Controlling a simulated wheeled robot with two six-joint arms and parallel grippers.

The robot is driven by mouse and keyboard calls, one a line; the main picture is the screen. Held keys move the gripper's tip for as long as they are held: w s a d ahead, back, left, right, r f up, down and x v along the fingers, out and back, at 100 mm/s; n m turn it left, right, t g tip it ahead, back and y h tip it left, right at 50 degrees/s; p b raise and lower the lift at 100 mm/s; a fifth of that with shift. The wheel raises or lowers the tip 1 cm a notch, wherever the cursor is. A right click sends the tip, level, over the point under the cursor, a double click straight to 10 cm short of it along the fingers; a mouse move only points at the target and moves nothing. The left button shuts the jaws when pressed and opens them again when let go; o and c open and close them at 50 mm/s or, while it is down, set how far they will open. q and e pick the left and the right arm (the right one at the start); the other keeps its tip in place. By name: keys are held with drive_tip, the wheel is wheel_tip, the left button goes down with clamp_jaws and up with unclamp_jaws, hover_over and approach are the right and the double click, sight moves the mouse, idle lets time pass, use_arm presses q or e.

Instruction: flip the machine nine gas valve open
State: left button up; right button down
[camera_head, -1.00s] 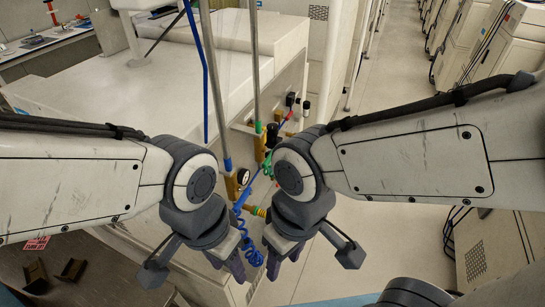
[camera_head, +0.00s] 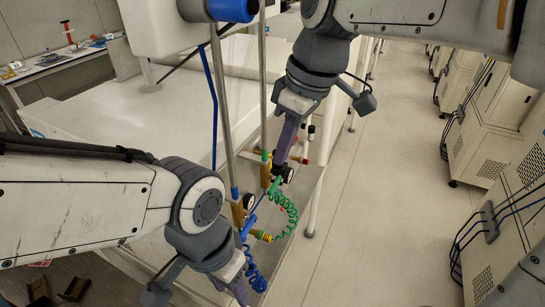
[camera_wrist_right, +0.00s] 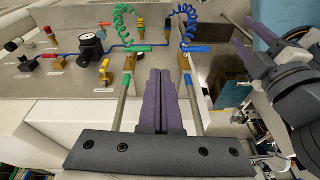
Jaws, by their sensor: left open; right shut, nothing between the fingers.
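Two brass valves stand on pipes at the machine's side. One has a green handle (camera_head: 276,184), the other a blue handle (camera_head: 249,226). In the right wrist view the green handle (camera_wrist_right: 130,47) and blue handle (camera_wrist_right: 194,49) lie crosswise beyond my fingers. I cannot tell from any legible label which valve is machine nine's. My right gripper (camera_head: 279,160) is shut and empty, its purple fingertips close above the green-handled valve; contact is unclear. It also shows in the right wrist view (camera_wrist_right: 160,72). My left gripper (camera_head: 241,288) is open, low by the blue coil, partly cut off.
A green coiled hose (camera_head: 292,214) and a blue coiled hose (camera_head: 256,277) hang by the valves. A round black gauge (camera_wrist_right: 91,44) and a yellow valve (camera_wrist_right: 105,70) sit on the panel. Vertical pipes (camera_head: 221,110) rise beside my grippers. The floor (camera_head: 385,190) at right is clear.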

drive_tip(key=shift+n, duration=0.5)
drive_tip(key=r, duration=0.1)
drive_tip(key=w+d+r, duration=0.1)
drive_tip(key=w+r, duration=0.1)
drive_tip(key=shift+w+d+r, duration=0.25)
drive_tip(key=shift+d+r, duration=0.1)
drive_tip(key=shift+r, duration=0.05)
drive_tip(key=shift+f, duration=0.15)
drive_tip(key=p, duration=0.3)
approach(272, 186)
drive_tip(key=s+x, duration=0.1)
drive_tip(key=x, duration=0.4)
drive_tip(key=shift+w+a+f, duration=0.15)
drive_tip(key=shift+w+f, duration=0.35)
drive_tip(key=shift+f, duration=0.25)
